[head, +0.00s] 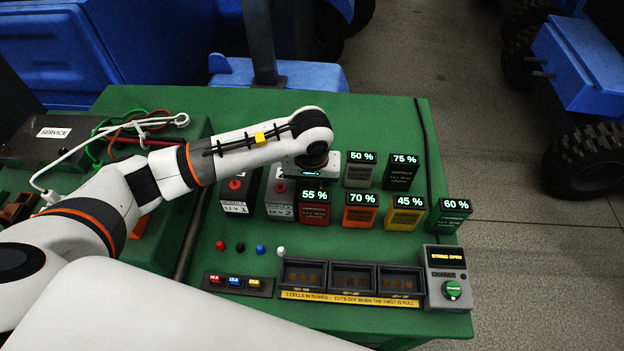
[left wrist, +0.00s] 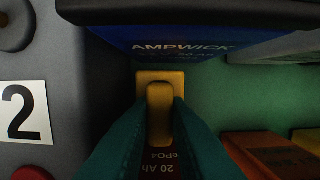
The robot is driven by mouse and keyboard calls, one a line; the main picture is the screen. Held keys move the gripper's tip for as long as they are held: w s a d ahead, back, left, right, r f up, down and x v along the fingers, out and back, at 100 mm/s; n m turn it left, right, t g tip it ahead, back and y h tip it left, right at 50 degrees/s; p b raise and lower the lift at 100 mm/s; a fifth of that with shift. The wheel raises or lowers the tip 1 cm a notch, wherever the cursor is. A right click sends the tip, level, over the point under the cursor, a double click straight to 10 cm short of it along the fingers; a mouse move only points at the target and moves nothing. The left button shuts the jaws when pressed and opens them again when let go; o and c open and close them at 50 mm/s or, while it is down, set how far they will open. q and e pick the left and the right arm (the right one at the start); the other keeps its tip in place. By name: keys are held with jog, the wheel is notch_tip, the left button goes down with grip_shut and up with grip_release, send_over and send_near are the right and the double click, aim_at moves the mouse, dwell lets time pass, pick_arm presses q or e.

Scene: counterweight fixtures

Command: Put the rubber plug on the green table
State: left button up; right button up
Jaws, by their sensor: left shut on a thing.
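In the left wrist view my left gripper (left wrist: 160,125) has its teal fingers shut on a small yellow piece (left wrist: 158,79) with a raised grip. It looks like the rubber plug, though no label on it shows. In the head view my arm's end hides the gripper and the yellow piece, between the grey 12 V box and the batteries on the green table (head: 370,120). I cannot tell whether the piece touches the table. My right gripper is out of view.
Batteries with percent displays, such as the red one (head: 314,208) and orange one (head: 360,213), crowd the spot. A three-bay charger (head: 352,282) and four-coloured small caps stand nearer. A grey SERVICE box (head: 55,135) with cables is left. The table's back is clear.

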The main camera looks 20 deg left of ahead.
pick_arm(q)
jog(key=o, duration=0.5)
jog(key=shift+r, duration=0.25)
notch_tip(320, 180, up, 12)
jog(key=s+b, duration=0.1)
jog(key=b, duration=0.1)
jog(key=shift+s+d+f, duration=0.2)
dwell(0.3)
